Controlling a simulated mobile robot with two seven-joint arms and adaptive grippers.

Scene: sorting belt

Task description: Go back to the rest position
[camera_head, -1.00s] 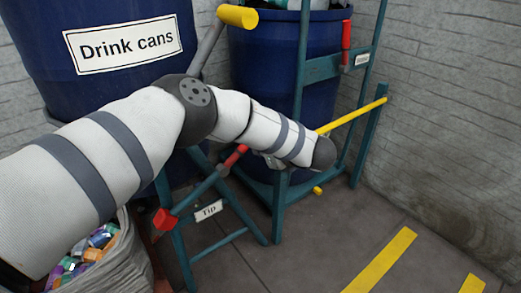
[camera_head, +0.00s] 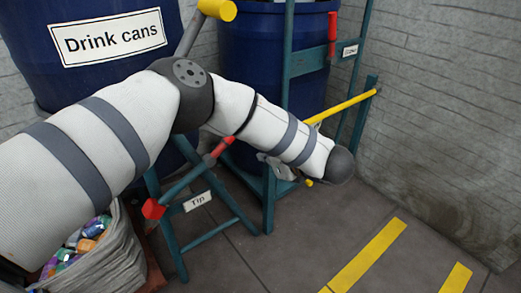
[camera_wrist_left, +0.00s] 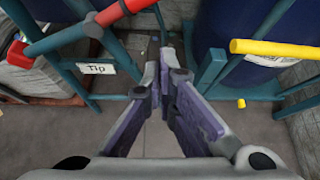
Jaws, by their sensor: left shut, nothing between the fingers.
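My left arm reaches in from the left in the head view, with a white, grey-banded sleeve. My left gripper (camera_head: 280,168) is mostly hidden behind the forearm there; only a small grey part shows. In the left wrist view the gripper (camera_wrist_left: 167,66) has its two purple-and-grey fingers meeting at the tips, shut and empty. They point toward the teal frames, above the floor. My right gripper is in neither view.
A blue "Drink cans" barrel (camera_head: 95,85) and a second blue barrel (camera_head: 245,55) stand behind the arm. A bag (camera_head: 115,262) of cans sits lower left. Striped floor at right is clear.

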